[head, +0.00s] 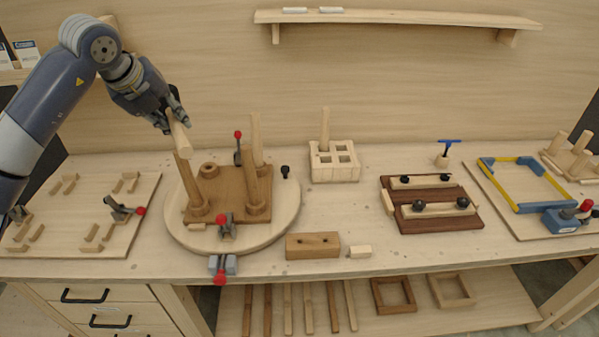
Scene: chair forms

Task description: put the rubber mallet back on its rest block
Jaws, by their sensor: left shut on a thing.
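My left gripper (172,112) is shut on a pale cylinder (180,138), which I take to be the rubber mallet; its handle is mostly hidden by the fingers. The cylinder's lower end is at the top of an upright wooden leg (189,185); I cannot tell if they touch. My right gripper is not in view.
A round turntable (282,225) bears a brown seat board (220,185) with upright legs and red-knobbed clamps. A holed leg rack (334,165) stands behind, one leg in it. A brown jig (440,221), blue T-handle tool (448,144) and blue-yellow frame (525,205) are right.

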